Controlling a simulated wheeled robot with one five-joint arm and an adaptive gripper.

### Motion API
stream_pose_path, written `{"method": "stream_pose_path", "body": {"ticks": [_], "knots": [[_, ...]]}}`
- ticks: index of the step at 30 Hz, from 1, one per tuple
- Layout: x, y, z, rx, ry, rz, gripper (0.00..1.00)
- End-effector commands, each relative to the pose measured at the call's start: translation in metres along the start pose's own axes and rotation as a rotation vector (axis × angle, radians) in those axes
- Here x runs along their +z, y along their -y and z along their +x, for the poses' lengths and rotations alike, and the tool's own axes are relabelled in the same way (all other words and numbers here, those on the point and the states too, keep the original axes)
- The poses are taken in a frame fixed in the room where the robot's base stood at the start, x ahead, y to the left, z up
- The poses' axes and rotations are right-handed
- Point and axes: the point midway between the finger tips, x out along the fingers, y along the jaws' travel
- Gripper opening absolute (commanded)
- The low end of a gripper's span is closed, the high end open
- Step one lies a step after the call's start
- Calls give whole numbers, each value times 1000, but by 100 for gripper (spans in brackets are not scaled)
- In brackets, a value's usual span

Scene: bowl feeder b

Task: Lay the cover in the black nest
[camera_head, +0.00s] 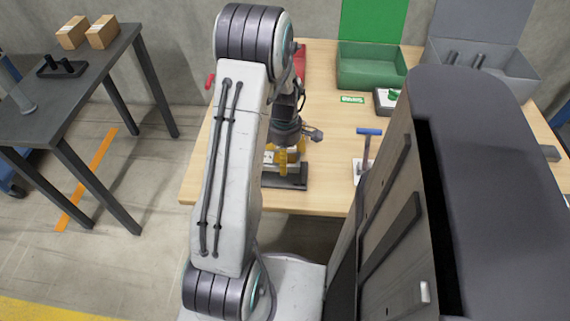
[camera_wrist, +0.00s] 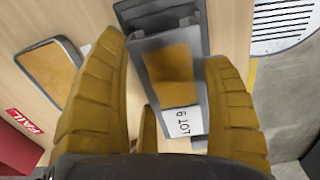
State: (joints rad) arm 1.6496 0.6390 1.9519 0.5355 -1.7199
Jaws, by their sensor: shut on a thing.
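My gripper (camera_wrist: 168,55) points down at the front left of the wooden table, its yellow fingers shut on the cover. The cover (camera_wrist: 181,122) seems to be the grey piece between the fingers, with a brownish panel and a white label reading LOT 9; the fingers hide part of its edges. In the head view my gripper (camera_head: 285,158) is partly behind my arm. The black nest (camera_head: 291,182) shows as a dark flat base under the fingers, near the table's front edge. Whether the cover touches the nest, I cannot tell.
A grey-rimmed rectangular frame (camera_wrist: 48,72) and a red FAIL label (camera_wrist: 24,121) lie left in the wrist view. A green bin (camera_head: 371,68) and a grey bin (camera_head: 488,72) stand at the back. A blue-handled tool (camera_head: 369,132) stands right of my gripper.

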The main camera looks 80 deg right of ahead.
Motion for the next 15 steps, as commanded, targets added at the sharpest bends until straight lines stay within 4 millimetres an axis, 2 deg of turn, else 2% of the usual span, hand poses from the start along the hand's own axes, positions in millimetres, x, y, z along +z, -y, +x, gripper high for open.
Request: {"method": "stream_pose_path", "body": {"ticks": [5, 12, 15], "knots": [[0, 0, 10, -2, 0, 0, 39], [0, 1, 38, -2, 0, 0, 39], [0, 1, 40, -1, 0, 0, 39]]}}
